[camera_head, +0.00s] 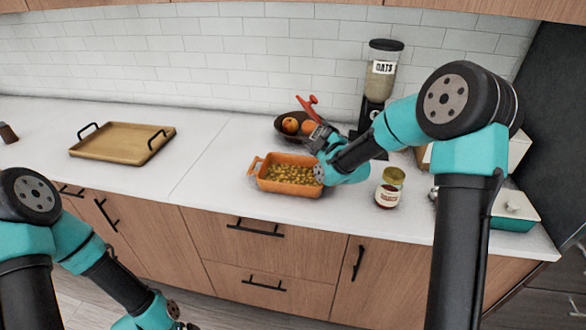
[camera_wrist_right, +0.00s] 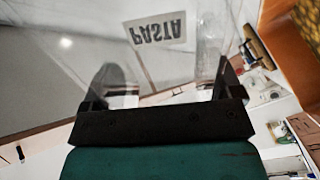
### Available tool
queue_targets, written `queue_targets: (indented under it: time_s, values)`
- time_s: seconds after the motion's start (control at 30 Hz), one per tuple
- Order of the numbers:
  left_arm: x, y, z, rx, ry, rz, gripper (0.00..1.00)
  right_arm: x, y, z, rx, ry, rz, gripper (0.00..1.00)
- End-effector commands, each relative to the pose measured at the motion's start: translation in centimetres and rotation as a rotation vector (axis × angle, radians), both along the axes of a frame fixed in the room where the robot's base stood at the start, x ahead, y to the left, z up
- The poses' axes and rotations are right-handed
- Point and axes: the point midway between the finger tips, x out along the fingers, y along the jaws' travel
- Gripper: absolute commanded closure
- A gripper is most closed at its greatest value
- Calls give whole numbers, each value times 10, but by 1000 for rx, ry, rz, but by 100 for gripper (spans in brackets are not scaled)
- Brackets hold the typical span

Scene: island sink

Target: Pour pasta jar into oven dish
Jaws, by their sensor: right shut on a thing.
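The orange oven dish (camera_head: 258,187) stands on the counter, its bottom covered with small yellowish pasta pieces. My right gripper (camera_head: 322,142) is above the dish's back right side. In the right wrist view it is shut on the clear pasta jar (camera_wrist_right: 162,45), whose PASTA label reads upside down. The jar looks see-through, with no pasta visible in the part shown. In the head view the jar is mostly hidden by my right gripper and wrist. My left gripper (camera_head: 176,318) is low at the bottom edge, away from the dish; its fingers are unclear.
A bowl of oranges (camera_head: 284,130) and an oats dispenser (camera_head: 380,75) stand behind the dish. A red object (camera_head: 308,106) shows above the bowl. A labelled jar (camera_head: 389,190) and a teal box (camera_head: 513,213) stand to the right. A wooden tray (camera_head: 110,146) is left; counter between is clear.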

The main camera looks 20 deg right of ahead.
Motion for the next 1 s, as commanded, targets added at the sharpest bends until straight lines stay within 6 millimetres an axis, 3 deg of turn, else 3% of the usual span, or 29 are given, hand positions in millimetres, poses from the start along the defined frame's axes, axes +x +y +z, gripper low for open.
queue_targets:
  time_s: [0.47,1.0]
  values:
    - [0,0,0,0,0,0,0,1,-3,52,286,48,1,77]
    - [0,0,0,0,0,0,0,5,-27,60,592,106,-1,77]
